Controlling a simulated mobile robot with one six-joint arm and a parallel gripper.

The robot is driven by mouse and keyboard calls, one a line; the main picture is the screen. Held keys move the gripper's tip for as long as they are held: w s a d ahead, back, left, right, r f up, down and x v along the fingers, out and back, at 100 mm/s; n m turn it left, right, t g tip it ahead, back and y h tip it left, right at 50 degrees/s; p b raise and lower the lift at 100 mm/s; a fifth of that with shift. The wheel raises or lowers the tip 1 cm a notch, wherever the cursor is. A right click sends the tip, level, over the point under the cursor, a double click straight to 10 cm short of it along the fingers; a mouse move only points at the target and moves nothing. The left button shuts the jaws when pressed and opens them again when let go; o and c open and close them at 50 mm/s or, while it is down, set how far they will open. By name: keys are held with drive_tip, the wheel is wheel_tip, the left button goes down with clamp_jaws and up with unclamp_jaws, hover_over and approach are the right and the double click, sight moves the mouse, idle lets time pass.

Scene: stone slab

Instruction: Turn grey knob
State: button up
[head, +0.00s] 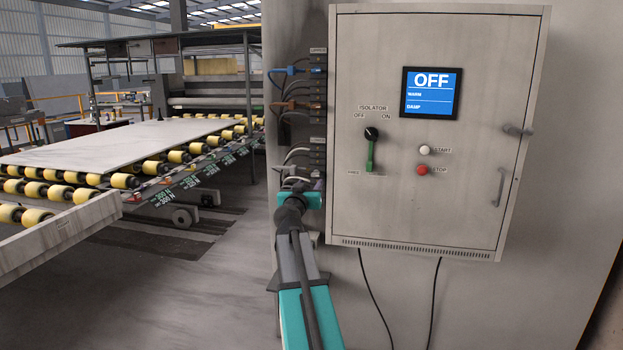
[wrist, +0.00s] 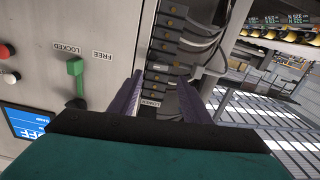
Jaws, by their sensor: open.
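The grey knob (head: 517,130) is a small turn latch on the right edge of the grey cabinet door (head: 470,200) in the head view. Its bar lies roughly level, tilted slightly. It is not visible in the wrist view. My gripper (head: 303,185) is at the cabinet's left side, low by the cable terminals, well left of the knob. In the wrist view my gripper (wrist: 160,80) has its two fingers apart with nothing between them, facing the cabinet's edge and the terminals.
A black isolator switch (head: 371,133) points to OFF above a green lever (head: 371,155). A white start button (head: 425,150), red stop button (head: 422,170) and screen reading OFF (head: 431,92) are beside them. A door handle (head: 500,187) sits below the knob. Cables (head: 297,155) crowd the left; a roller conveyor (head: 125,181) stands further left.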

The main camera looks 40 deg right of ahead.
sight(315, 175)
drive_tip(key=shift+p+x, duration=0.95)
drive_tip(key=shift+x, duration=2.85)
drive_tip(key=c, duration=1)
drive_tip(key=shift+a+f, duration=0.1)
drive_tip(key=shift+a, duration=0.4)
drive_tip(key=shift+c, duration=0.3)
drive_tip(key=shift+d+r, duration=0.25)
drive_tip(key=shift+d, duration=0.2)
